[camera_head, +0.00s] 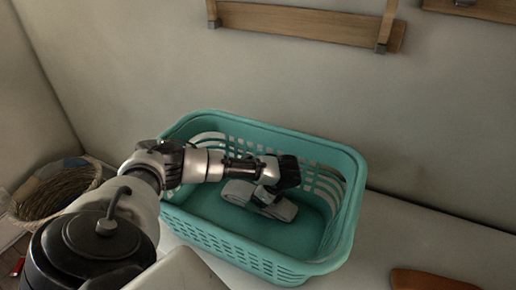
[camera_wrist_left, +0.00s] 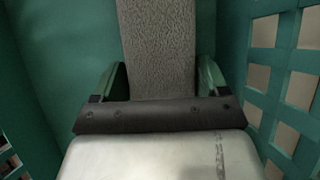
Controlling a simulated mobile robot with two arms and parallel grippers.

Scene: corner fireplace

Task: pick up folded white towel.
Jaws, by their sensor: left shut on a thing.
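The folded white towel (camera_head: 279,208) lies inside the teal basket (camera_head: 343,236) and looks greyish in this light. My left arm reaches in over the basket's left rim. My left gripper (camera_head: 268,190) points down at the towel and is shut on it. In the left wrist view the towel (camera_wrist_left: 158,45) runs as a textured grey strip between the two fingers of the gripper (camera_wrist_left: 157,82). The fingertips are partly hidden by the towel and the gripper's own body. I cannot tell whether the towel is lifted off the basket floor. My right gripper is not in view.
The basket's slotted wall (camera_wrist_left: 285,75) stands close on the right in the left wrist view. A wicker basket (camera_head: 55,190) is at the far left. A wooden rack (camera_head: 300,24) hangs on the wall behind. A brown wooden object (camera_head: 430,280) lies on the pale surface at lower right.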

